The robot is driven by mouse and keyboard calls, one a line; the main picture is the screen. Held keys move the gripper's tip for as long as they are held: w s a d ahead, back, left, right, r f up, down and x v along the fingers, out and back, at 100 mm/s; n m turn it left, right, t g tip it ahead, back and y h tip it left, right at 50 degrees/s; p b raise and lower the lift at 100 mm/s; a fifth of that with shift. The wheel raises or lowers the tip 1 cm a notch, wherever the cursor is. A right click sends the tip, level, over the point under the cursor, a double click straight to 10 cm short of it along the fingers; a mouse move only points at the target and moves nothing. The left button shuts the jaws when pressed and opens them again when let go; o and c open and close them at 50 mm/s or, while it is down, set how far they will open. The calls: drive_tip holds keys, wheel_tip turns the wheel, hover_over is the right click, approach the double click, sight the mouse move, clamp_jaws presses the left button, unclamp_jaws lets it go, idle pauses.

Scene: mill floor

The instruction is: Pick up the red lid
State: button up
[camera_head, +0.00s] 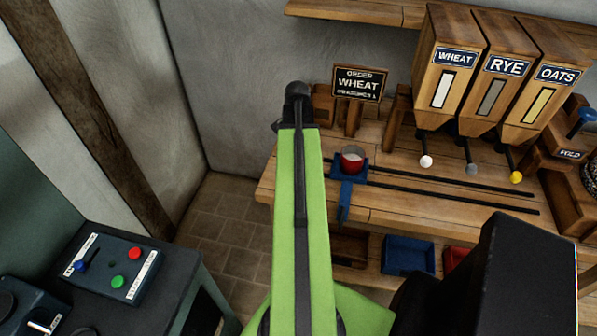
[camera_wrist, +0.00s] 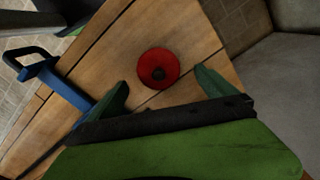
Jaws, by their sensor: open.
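The red lid (camera_wrist: 158,64) is round with a dark knob at its centre. In the wrist view it lies on the wooden bench top (camera_wrist: 105,45), ahead of my gripper (camera_wrist: 161,78). My gripper's two green fingers are spread apart, one toward each side of the lid, with nothing between them. I cannot tell the height of the fingers above the bench. In the head view my green arm hides this part of the bench, and I cannot make out the lid or the fingers there.
The order sign (camera_head: 358,84) and wheat, rye and oats hoppers (camera_head: 452,60) stand behind. A wall is close by.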

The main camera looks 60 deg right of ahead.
wheel_tip(320, 180, down, 5)
drive_tip(key=b, duration=0.4)
drive_tip(key=shift+s+f+b, duration=0.15)
drive_tip(key=shift+b, duration=0.2)
drive_tip(key=shift+r, duration=0.2)
drive_tip(key=c, duration=1.4)
